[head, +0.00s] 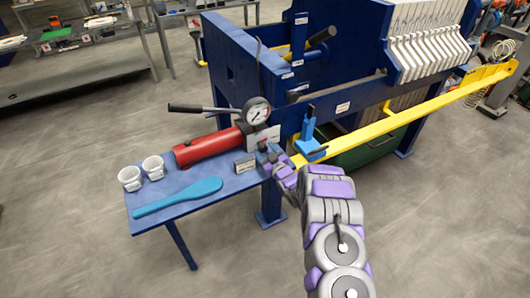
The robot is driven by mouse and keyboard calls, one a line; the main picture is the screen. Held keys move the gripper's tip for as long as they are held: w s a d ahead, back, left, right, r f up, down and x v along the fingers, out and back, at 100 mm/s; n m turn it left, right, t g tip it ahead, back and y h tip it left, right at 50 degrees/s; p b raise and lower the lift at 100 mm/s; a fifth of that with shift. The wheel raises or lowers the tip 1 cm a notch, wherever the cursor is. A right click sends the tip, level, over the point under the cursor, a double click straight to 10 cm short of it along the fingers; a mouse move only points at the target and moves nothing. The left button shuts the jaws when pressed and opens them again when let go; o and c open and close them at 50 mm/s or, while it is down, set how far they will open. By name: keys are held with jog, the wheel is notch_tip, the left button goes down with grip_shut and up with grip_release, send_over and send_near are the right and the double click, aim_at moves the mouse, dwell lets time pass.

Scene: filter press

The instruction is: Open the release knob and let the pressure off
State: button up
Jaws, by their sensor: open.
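The red hand pump (208,148) lies on the blue side shelf (150,219) of the filter press, with a black-gripped lever (200,109) above it. A round white-faced pressure gauge (257,112) stands at the pump's right end. My gripper (268,158) is at the shelf's right edge, just below the gauge and close to the pump's right end. It is open, but its fingertips are small and dark against the parts behind. I cannot make out the release knob clearly; the gripper may cover it. Contact cannot be told.
Two white cups (153,166) and a teal paddle (178,197) lie on the shelf. A small grey block (244,164) is left of the gripper. A blue fitting (309,148) and a long yellow bar (410,112) are to the right. The floor in front is clear.

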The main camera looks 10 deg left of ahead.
jog(key=shift+c, duration=0.4)
jog(key=c, duration=0.9)
jog(key=shift+m+p, duration=0.7)
jog(key=shift+m, duration=0.9)
jog(key=shift+c, duration=0.2)
jog(key=o, duration=1)
jog(key=p+v, duration=0.2)
jog(key=v, duration=1.5)
jog(key=shift+s+d+f+p, duration=0.1)
jog(key=shift+d+p, duration=0.1)
jog(key=shift+p, duration=0.2)
